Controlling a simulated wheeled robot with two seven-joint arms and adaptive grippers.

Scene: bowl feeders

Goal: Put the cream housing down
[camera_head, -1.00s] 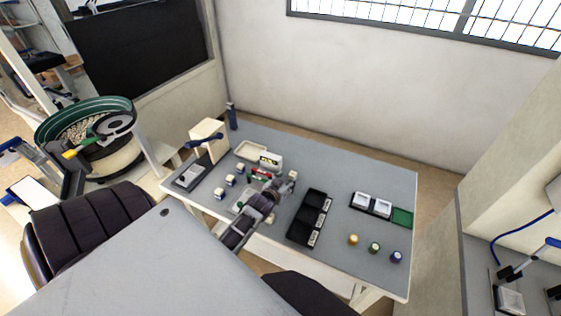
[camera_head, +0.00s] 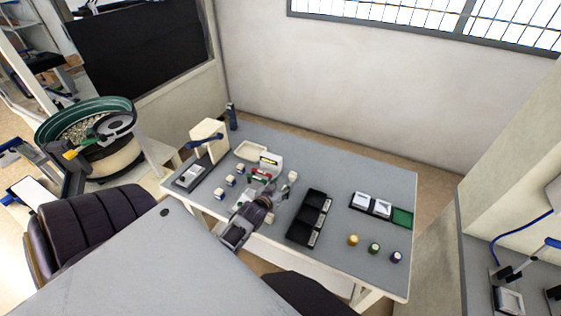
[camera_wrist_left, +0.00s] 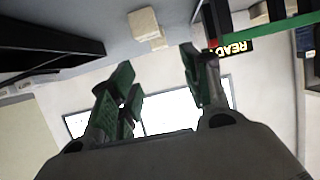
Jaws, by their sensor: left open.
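The cream housing (camera_head: 292,177) stands on the grey bench, right of the small display unit and the red and green fixture. What seems to be the same cream block shows in the left wrist view (camera_wrist_left: 146,26), upside down, near the top edge. My left gripper (camera_head: 265,201) is in front of the fixture, apart from the block. In the wrist view my left gripper (camera_wrist_left: 155,66) has its green-padded fingers spread, with nothing between them. My right gripper is not in view.
Several small cream and blue pieces (camera_head: 218,194) stand to the left. A cream tray (camera_head: 247,150) is behind them. Black bins (camera_head: 299,232) are to the right. The display unit (camera_head: 270,160) reads READY in the wrist view. A green-ended tray (camera_head: 402,217) lies farther right.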

